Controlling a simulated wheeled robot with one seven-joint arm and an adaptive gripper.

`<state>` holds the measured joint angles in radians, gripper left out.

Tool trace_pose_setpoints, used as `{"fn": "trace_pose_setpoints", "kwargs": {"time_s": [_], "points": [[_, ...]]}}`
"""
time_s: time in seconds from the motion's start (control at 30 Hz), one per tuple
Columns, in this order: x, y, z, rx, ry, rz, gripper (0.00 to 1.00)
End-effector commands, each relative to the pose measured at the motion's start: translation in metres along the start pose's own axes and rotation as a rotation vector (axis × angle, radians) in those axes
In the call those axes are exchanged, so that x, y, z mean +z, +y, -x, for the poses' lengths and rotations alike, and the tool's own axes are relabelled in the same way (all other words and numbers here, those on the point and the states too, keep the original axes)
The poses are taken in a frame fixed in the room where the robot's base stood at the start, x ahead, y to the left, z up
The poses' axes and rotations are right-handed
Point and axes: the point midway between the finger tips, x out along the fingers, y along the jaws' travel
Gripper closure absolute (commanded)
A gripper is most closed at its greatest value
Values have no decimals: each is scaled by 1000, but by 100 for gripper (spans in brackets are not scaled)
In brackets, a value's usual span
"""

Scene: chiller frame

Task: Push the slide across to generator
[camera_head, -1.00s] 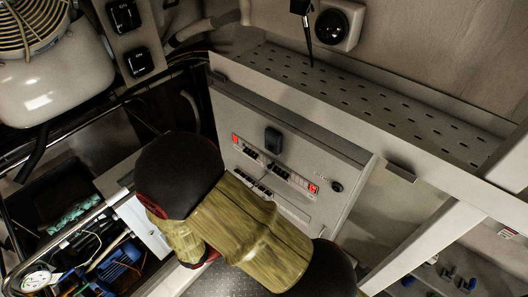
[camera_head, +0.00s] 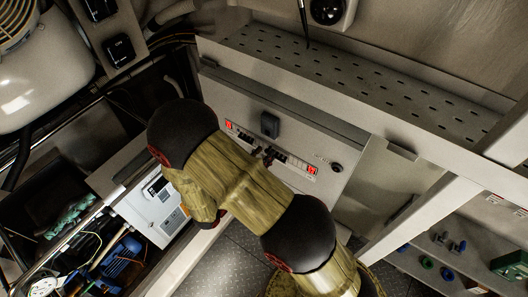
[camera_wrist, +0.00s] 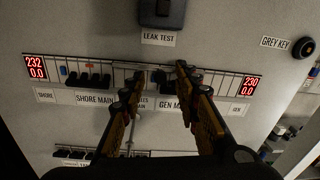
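The pale grey panel (camera_head: 300,135) carries an upper breaker row between two red displays. In the wrist view, the shore display (camera_wrist: 36,67) is at left and the generator display (camera_wrist: 249,85) at right. Black shore main breakers (camera_wrist: 88,80) sit left of my gripper (camera_wrist: 160,71). My gripper is open, its two fingers apart in front of the row's middle, between the SHORE MAIN and GEN MAIN labels. Dark parts of the row show between the fingertips; I cannot tell whether they are touched. The slide cannot be made out clearly; the fingers partly cover this area.
A black box (camera_wrist: 162,12) labelled LEAK TEST is above the fingers. A round key switch (camera_wrist: 303,48) is at right. A lower breaker row (camera_wrist: 75,153) runs below. A perforated shelf (camera_head: 350,80) overhangs the panel, and a diagonal white post (camera_head: 420,215) stands at right.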

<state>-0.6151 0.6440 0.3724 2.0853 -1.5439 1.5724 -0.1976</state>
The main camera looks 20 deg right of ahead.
Motion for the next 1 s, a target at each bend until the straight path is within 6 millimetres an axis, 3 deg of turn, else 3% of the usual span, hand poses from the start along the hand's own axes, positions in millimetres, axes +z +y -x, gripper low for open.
{"fn": "trace_pose_setpoints", "kwargs": {"time_s": [0.13,0.43,1.0], "points": [[0,0,-11,-1,1,0,68],[-1,0,-13,0,1,-1,68],[0,0,-13,0,1,-1,100]]}}
